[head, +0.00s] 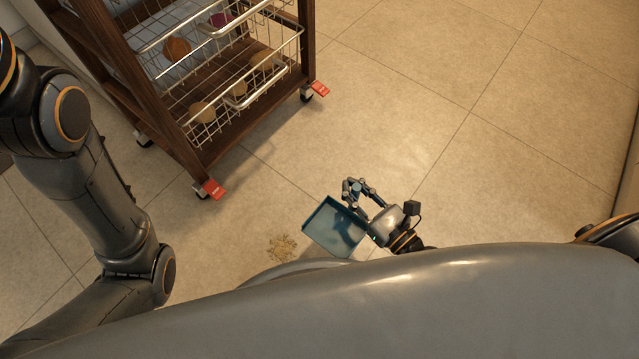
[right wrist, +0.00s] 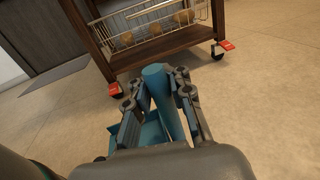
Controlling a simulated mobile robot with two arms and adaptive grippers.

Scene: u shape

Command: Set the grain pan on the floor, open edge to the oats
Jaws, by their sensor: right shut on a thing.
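The blue grain pan (head: 331,228) is near the floor at the lower middle of the head view, just right of the oats. I cannot tell whether it touches the floor. The oats (head: 283,247) lie as a small tan pile on the tiles. My right gripper (head: 353,187) is shut on the pan's handle. In the right wrist view the blue handle (right wrist: 158,88) stands between the fingers of the right gripper (right wrist: 160,82), with part of the pan (right wrist: 152,132) behind. My left arm shows at the left of the head view, but its gripper is out of view.
A wooden trolley (head: 236,138) with wire baskets (head: 246,85) stands at the upper left, on casters with red brake tabs (head: 213,189). Baskets hold several round items. The tiled floor (head: 440,95) to the right is clear.

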